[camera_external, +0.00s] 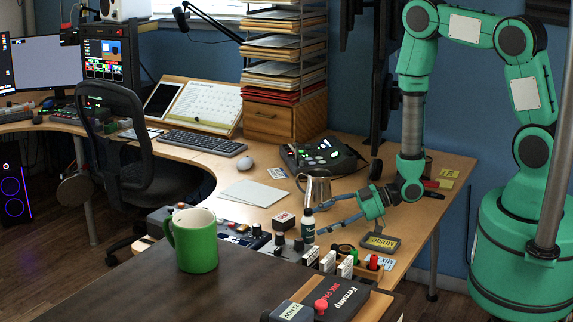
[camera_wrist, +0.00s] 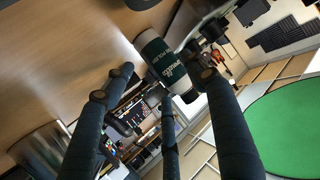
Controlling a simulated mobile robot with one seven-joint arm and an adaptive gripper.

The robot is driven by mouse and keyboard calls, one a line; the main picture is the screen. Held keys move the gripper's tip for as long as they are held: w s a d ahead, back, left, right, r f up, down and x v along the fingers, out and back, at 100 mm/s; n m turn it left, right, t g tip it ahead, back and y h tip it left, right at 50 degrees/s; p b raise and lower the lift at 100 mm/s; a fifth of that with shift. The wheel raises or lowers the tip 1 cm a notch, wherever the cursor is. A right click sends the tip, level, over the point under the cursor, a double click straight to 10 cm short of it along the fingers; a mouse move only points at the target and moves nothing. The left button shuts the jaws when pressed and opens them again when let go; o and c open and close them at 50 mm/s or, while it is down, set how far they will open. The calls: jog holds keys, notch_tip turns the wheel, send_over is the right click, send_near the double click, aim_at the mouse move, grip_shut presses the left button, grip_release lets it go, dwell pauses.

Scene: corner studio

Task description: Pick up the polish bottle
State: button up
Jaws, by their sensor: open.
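In the wrist view the bottle (camera_wrist: 160,58) appears slanted, with a dark green label reading POLISH, ahead of and between my fingers. My gripper (camera_external: 323,217) reaches leftward, low over the desk, with its fingers apart. Its dark fingers also spread in the wrist view (camera_wrist: 165,78). They hold nothing. Whether a finger touches the bottle I cannot tell.
A steel mug (camera_external: 318,189) stands just behind the bottle. A small box (camera_external: 284,220) and audio gear (camera_external: 236,231) lie to its left. A black-yellow block (camera_external: 381,243) lies right of it. A green mug (camera_external: 194,240) stands on the dark front table (camera_external: 150,285).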

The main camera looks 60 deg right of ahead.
aim_at(307, 229)
jog(key=shift+b+x, duration=0.5)
jog(key=shift+x, duration=2.1)
jog(key=shift+r, duration=0.15)
jog(key=c, duration=1)
